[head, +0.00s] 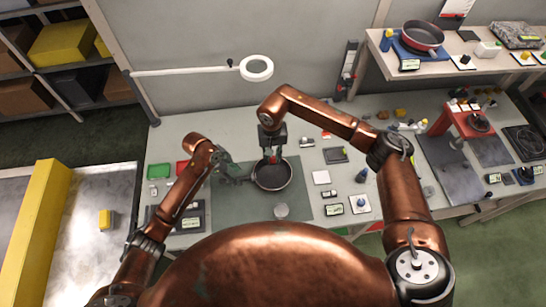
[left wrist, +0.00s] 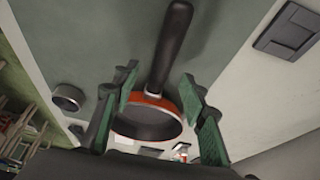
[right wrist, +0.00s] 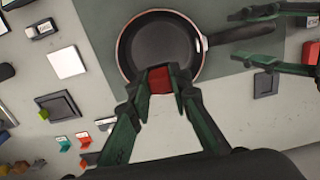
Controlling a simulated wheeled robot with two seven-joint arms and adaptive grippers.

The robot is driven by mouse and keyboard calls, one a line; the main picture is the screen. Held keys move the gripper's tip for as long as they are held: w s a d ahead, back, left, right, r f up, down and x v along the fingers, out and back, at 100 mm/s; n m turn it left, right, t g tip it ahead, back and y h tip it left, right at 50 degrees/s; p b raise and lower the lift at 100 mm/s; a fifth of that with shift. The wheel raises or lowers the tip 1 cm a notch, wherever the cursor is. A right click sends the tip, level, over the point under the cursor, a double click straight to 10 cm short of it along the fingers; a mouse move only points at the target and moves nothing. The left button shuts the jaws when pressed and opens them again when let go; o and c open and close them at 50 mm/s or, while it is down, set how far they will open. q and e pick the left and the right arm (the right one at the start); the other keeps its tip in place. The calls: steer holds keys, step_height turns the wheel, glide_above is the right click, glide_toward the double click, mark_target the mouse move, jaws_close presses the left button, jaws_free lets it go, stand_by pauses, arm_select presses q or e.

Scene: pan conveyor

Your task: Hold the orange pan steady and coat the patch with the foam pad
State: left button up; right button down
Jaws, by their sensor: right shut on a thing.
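The orange pan (head: 272,177) with a dark interior lies on the grey-green mat (head: 232,206); its black handle (left wrist: 170,45) points toward my left gripper. My left gripper (head: 243,171) is open, its fingers on either side of the handle and apart from it; it also shows in the right wrist view (right wrist: 285,40). My right gripper (right wrist: 160,85) is shut on a red block, which looks like the foam pad (right wrist: 160,79). The pad is over the pan's edge in that view; I cannot tell if it touches. No distinct patch shows in the pan.
A round grey tin (head: 281,211) stands on the mat in front of the pan. A green tray (head: 158,171) lies at the left. A white square (head: 321,177) and small labelled items lie at the right. A magnifier lamp (head: 256,68) hangs behind. A red stand (head: 470,118) is far right.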

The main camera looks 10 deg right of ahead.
arm_select(q)
steer(key=shift+x, duration=1.4)
jaws_close()
